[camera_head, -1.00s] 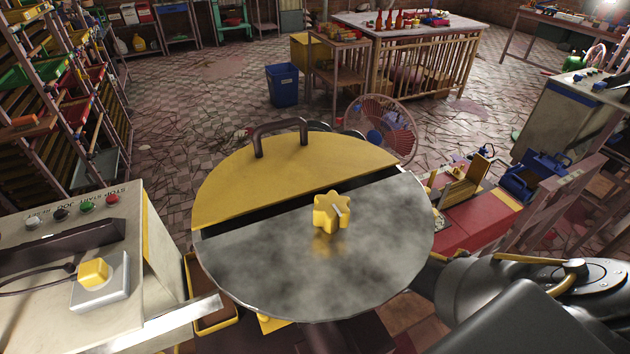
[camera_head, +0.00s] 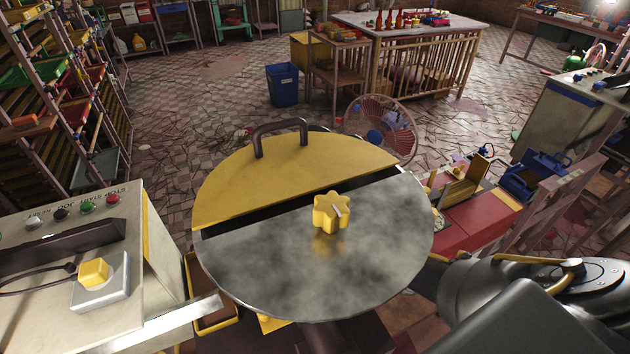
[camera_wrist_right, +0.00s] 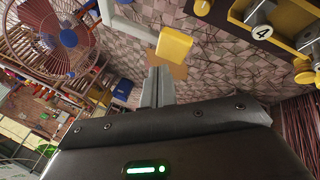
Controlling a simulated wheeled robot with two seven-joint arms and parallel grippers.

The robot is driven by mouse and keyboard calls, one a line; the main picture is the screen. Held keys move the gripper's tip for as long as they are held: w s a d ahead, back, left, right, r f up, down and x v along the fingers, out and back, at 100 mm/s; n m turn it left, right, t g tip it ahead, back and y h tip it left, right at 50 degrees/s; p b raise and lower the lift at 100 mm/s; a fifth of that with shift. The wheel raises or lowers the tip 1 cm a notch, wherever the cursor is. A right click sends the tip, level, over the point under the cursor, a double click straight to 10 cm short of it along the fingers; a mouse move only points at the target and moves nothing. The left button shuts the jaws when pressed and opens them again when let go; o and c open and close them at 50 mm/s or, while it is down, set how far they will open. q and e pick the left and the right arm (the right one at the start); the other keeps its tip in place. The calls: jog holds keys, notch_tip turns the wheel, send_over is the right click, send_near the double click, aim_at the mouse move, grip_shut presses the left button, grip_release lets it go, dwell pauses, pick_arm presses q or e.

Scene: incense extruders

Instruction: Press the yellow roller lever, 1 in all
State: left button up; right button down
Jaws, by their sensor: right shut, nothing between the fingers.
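In the right wrist view, a yellow block-shaped piece (camera_wrist_right: 174,46), which may be the roller lever, lies just beyond the tips of my right gripper (camera_wrist_right: 158,72). The gripper is shut and empty. I cannot tell whether its tips touch the yellow piece. In the head view, a small yellow part (camera_head: 272,324) shows under the front edge of the round lid; I cannot tell whether it is the same piece. My right arm comes in at the lower right, with its gripper hidden. My left gripper is in neither view.
The round lid (camera_head: 320,275), with a yellow star knob (camera_head: 331,211), fills the middle of the head view. A control box (camera_head: 160,245) with a yellow block (camera_head: 94,272) stands at left. A fan (camera_head: 385,128) and red bench (camera_head: 480,217) stand beyond and right.

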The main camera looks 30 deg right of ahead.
jog(key=shift+s+f, duration=0.1)
jog(key=shift+f, duration=0.8)
dwell(0.3)
jog(key=shift+s+b, duration=0.25)
jog(key=shift+b, duration=0.05)
jog(key=shift+f, duration=0.1)
jog(key=shift+w, duration=0.1)
dwell(0.5)
jog(key=r+p, duration=0.1)
jog(key=w+r+p, duration=0.1)
jog(key=r+p, duration=0.1)
dwell(0.4)
